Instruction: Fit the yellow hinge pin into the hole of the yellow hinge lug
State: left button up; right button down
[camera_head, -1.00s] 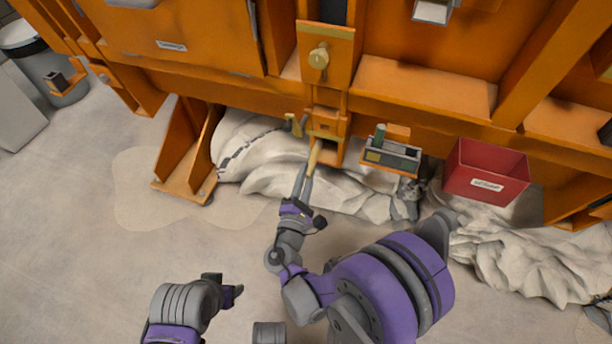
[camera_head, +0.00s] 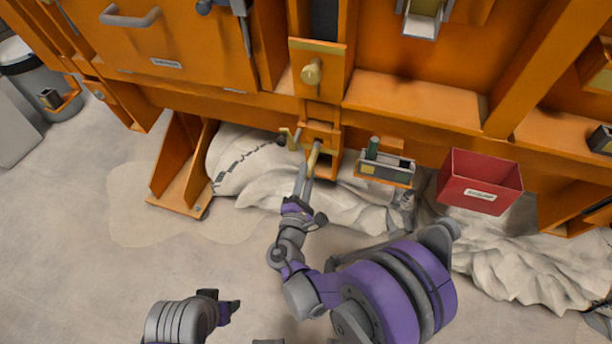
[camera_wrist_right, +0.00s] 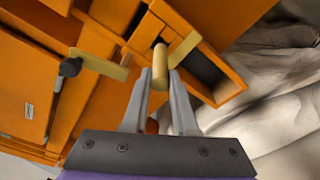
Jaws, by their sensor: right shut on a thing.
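The yellow hinge pin (camera_head: 314,156) is held by my right gripper (camera_head: 304,176), in front of the orange bracket low on the machine. In the right wrist view the pin (camera_wrist_right: 160,66) stands lengthwise between the two grey fingertips (camera_wrist_right: 160,80), which are shut on it. A yellow bar that looks like the hinge lug (camera_wrist_right: 186,48) lies just behind the pin's far end. The lug's hole is not visible, and I cannot tell whether the pin touches or enters it. My left gripper (camera_head: 230,309) is low in the head view, away from the machine; its opening is unclear.
A yellow piece with a dark knob (camera_wrist_right: 72,67) projects left of the pin. A small grey tray (camera_head: 386,172) with a green item and a red bin (camera_head: 480,182) are to the right. Pale sacks (camera_head: 240,165) lie beneath the machine. The front floor is clear.

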aim_at(313, 156)
jog(key=shift+d+r+p+x, duration=0.1)
jog(key=shift+d+p+x, duration=0.1)
jog(key=shift+x, duration=1.45)
jog(key=shift+d+r+p+x, duration=0.1)
jog(key=shift+d+r+x, duration=0.05)
jog(key=shift+x, duration=1.55)
dwell(0.3)
jog(key=c, duration=0.6)
grip_release()
jog(key=shift+s, duration=0.1)
jog(key=o, duration=0.5)
jog(key=shift+c, duration=0.2)
jog(key=shift+s, duration=0.15)
jog(key=a+b+v, duration=0.1)
jog(key=v, duration=0.6)
jog(key=shift+s+f+b, duration=0.25)
jog(key=shift+f+b, duration=0.1)
